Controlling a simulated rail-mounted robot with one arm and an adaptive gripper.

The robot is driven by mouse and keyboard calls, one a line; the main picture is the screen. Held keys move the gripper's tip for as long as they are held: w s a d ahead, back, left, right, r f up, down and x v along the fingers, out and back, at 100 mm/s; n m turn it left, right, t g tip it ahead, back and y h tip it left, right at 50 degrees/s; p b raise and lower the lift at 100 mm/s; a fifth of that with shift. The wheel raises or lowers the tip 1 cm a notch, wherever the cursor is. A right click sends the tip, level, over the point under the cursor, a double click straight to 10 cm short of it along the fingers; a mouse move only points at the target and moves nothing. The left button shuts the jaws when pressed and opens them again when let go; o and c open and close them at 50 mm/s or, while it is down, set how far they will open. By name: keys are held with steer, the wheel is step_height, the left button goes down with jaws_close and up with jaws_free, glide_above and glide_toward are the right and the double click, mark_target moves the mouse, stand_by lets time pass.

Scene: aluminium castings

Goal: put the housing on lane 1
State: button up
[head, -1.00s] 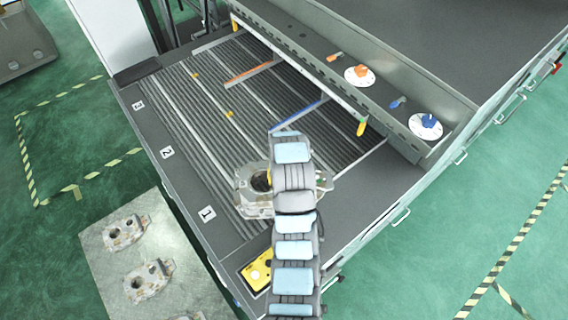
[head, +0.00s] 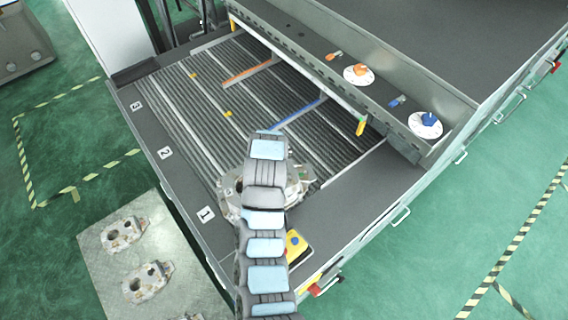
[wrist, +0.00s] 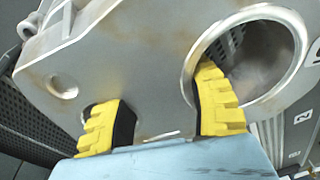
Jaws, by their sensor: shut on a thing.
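The housing (head: 232,207) is a pale grey metal casting, over the ribbed bed by the label 1 (head: 205,213), the lane 1 end. My arm covers its middle in the head view. In the wrist view the housing (wrist: 140,65) fills much of the picture, with a large round bore at right and a small hole at left. My gripper (wrist: 165,115) is shut on it, one yellow finger at the bore's edge and the other at a lower-left opening. The fingers are hidden in the head view. I cannot tell whether the housing touches the bed.
A blue guide (head: 297,114) and an orange guide (head: 250,71) lie across the bed. A raised bar (head: 300,70) spans its back.

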steer(key=shift+a+r+n, duration=0.4)
steer(key=shift+a+r, duration=0.15)
steer(key=shift+r, duration=0.1)
steer(key=shift+a+r+n, duration=0.2)
steer(key=shift+r, duration=0.25)
steer(key=shift+a+r+n, duration=0.15)
steer(key=shift+r+n, duration=0.05)
steer(key=shift+r, duration=0.25)
steer(key=shift+a+r+n+y+b, duration=0.15)
steer(key=shift+r+n+b, duration=0.25)
steer(key=shift+r, duration=1.2)
steer(key=shift+a+r+n+y+b, duration=0.15)
steer(key=shift+r+n, duration=0.45)
steer(key=shift+r, duration=0.95)
steer(key=shift+w+d+f+b, duration=0.5)
steer(key=shift+w+d+b, duration=0.15)
steer(key=shift+w+b, duration=0.35)
steer(key=shift+f+b, duration=0.2)
steer(key=shift+b, duration=0.25)
steer(key=w+b, duration=0.1)
steer(key=b, duration=0.2)
steer(key=shift+w+d+b, duration=0.1)
steer(key=shift+d+b, duration=0.1)
steer(key=shift+b, duration=0.15)
steer(key=shift+w+b, duration=0.1)
steer(key=shift+b, duration=0.25)
steer(key=d+f+b, duration=0.1)
steer(key=b, duration=0.4)
steer(key=shift+w, duration=0.15)
steer(key=shift+r, duration=0.1)
